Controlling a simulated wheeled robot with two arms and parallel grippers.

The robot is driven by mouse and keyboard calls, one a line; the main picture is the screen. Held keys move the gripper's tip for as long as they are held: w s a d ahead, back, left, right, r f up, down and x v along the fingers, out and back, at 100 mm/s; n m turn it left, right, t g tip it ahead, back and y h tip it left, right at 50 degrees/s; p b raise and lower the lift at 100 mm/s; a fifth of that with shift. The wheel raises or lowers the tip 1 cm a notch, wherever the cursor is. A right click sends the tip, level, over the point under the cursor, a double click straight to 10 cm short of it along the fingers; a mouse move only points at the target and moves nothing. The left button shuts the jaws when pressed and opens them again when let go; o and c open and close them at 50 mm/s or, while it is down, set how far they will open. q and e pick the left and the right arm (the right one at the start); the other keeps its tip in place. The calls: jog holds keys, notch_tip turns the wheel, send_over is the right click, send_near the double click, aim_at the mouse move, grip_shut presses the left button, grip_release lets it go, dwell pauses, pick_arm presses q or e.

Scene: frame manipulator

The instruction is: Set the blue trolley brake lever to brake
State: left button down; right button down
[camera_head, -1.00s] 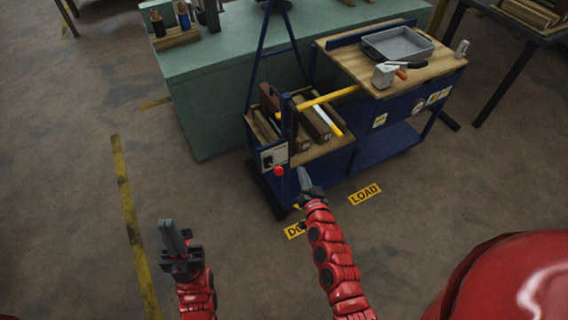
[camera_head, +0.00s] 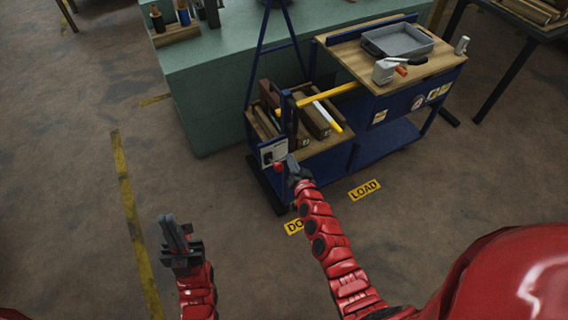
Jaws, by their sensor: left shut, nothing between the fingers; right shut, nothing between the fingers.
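The blue trolley (camera_head: 388,152) stands in the middle right of the head view, with wooden tops and a blue frame. A pale brake plate (camera_head: 273,151) is on its left front end. The lever's red knob (camera_head: 279,168) shows just below the plate, beside the tip of my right gripper (camera_head: 291,165). The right gripper is shut, and I cannot tell whether it touches the knob. The lever's shaft is mostly hidden. My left gripper (camera_head: 172,229) is shut and empty over the floor at the lower left, well away from the trolley.
A green workbench (camera_head: 205,98) stands behind the trolley. The trolley carries a grey tray (camera_head: 398,42), a yellow bar (camera_head: 330,96) and wooden blocks. A dark table (camera_head: 520,30) is at the upper right. The floor at left is clear, with a yellow line (camera_head: 130,210).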

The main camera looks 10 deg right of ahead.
aim_at(274, 163)
jog(key=f, duration=0.1)
jog(key=w+a+f, duration=0.1)
jog(key=a+f+b, duration=0.1)
jog(key=shift+w+a+f, duration=0.1)
jog(key=shift+w+f, duration=0.15)
dwell(0.4)
